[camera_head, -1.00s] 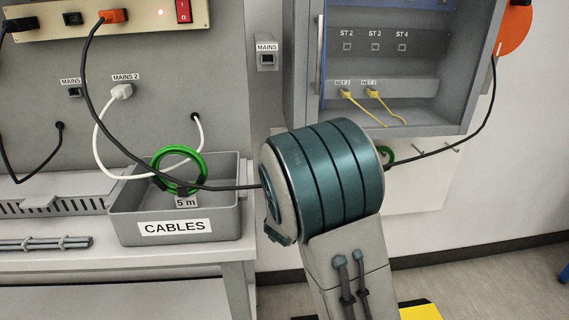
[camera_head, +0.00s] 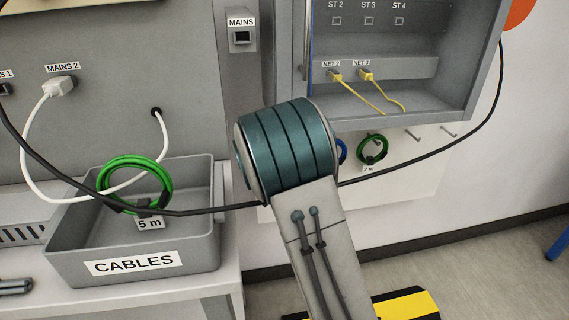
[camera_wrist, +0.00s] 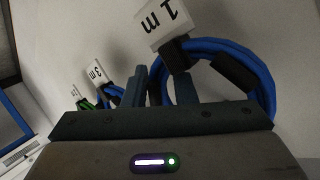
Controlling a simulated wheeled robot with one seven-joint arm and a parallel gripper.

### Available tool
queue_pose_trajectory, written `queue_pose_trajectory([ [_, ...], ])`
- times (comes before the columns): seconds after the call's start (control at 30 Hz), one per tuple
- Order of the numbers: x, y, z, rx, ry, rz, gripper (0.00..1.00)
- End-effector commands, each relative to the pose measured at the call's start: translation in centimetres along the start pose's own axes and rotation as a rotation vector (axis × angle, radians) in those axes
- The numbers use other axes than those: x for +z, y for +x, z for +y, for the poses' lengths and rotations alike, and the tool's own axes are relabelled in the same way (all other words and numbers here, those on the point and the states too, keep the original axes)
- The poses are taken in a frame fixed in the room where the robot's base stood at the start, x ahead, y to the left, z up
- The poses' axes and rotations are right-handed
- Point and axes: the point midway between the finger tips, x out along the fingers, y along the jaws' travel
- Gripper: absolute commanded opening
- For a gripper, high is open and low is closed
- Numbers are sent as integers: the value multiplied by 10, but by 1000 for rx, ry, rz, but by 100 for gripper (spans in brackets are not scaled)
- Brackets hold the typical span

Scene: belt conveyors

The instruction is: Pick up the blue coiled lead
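A blue coiled lead (camera_wrist: 262,82) with a white 1 m tag (camera_wrist: 164,22) hangs against the pale wall in the wrist view. My gripper (camera_wrist: 162,88) is right at it, its two dark fingers apart. The near-left side of the coil runs between or just behind the fingers; no firm contact shows. In the head view a sliver of blue coil (camera_head: 342,151) shows beside my arm; I cannot tell whether it is the same lead. My arm hides the gripper there.
A green coil (camera_head: 372,149) hangs on the wall panel at right, below the open cabinet (camera_head: 430,108). Other tagged coils hang left in the wrist view. A CABLES bin (camera_head: 70,262) holds a green coil (camera_head: 165,180).

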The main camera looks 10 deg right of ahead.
Motion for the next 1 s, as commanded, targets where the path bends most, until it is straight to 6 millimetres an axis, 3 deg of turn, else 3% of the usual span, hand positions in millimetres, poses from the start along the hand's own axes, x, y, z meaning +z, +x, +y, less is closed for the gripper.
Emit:
queue_pose_trajectory([
  [0.27,0,4,0,0,1,0,25],
  [0.33,0,4,0,0,1,0,5],
  [0.37,0,4,0,0,1,0,0],
  [0.77,-2,1,0,-1,1,0,0],
  [1.0,-16,-17,1,-2,3,1,0],
])
